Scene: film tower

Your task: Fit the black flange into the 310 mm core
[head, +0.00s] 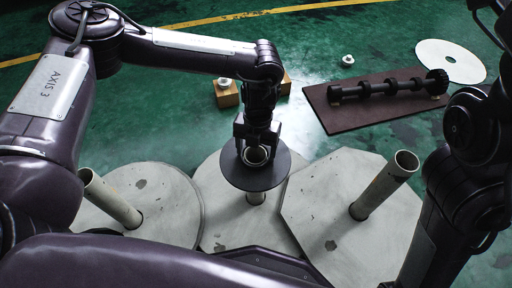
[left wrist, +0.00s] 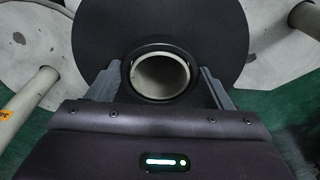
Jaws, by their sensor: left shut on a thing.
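A black flange (head: 273,178), a flat disc with a raised ring hub, is held level by my left gripper (head: 257,148). The gripper's fingers close on its hub from both sides. The flange also shows in the left wrist view (left wrist: 215,40). Under it stands the middle core (head: 256,198), a pale tube upright on a round plate (head: 219,215). A pale rim shows inside the hub ring, so the flange lies over or around the core's top; I cannot tell which. I cannot read which core is 310 mm. My right gripper is not in view.
Another pale core (head: 112,200) stands left on a round plate, and one (head: 384,186) stands right on an angular plate. Behind are a brown mat (head: 343,122) with a black shaft (head: 385,87), a white disc (head: 450,60) and wooden blocks (head: 228,97).

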